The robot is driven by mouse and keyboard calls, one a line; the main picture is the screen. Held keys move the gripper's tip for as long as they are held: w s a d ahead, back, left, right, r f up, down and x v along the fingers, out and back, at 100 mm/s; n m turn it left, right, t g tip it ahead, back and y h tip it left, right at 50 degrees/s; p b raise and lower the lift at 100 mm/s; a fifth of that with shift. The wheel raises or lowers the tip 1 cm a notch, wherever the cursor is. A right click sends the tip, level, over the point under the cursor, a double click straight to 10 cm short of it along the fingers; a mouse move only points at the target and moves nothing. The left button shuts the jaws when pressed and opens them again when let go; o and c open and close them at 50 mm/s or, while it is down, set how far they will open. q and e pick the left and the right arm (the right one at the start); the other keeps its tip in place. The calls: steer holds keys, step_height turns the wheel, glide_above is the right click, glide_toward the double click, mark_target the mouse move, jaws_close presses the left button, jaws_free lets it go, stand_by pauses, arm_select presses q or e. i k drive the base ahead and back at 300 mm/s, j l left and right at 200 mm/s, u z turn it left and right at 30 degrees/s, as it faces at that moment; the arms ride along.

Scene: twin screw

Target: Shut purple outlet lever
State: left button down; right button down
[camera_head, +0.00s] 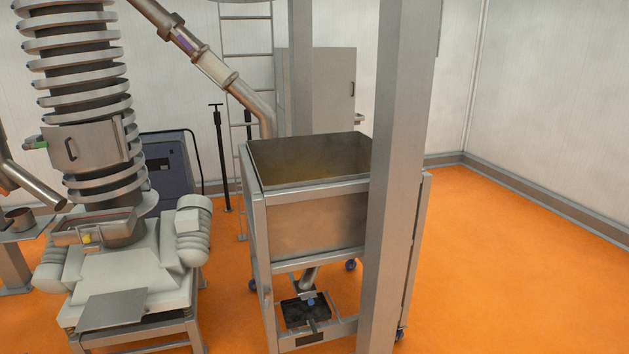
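A small purple part (184,43) shows on the sloping metal pipe (212,67) at the upper left. It is too small for me to tell whether it is the outlet lever or how it is set. The pipe runs down to the right and its lower end is near the back left corner of an open metal bin (318,222). Neither of my grippers is in view.
A spiral tower (85,90) stands on a pale machine base (130,265) at the left. A thick metal post (395,180) stands in front of the bin's right side. A dark cabinet (170,170) and a ladder (247,45) are behind. Orange floor (520,260) is clear at right.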

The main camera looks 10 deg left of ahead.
mark_target(168, 26)
steer(key=i+j+u, duration=0.1)
steer(key=i, duration=0.4)
steer(key=i+j+u, duration=0.1)
steer(key=i+j, duration=0.2)
steer(key=i, duration=0.2)
steer(key=i+j+u, duration=0.1)
steer(key=i, duration=0.4)
steer(key=i+j+z, duration=0.1)
steer(key=i+j, duration=0.25)
steer(key=j, duration=0.25)
steer(key=i+j+z, duration=0.15)
steer(key=j, duration=0.2)
steer(key=i+j, duration=0.2)
steer(key=i+j+z, duration=0.15)
steer(key=j, duration=0.3)
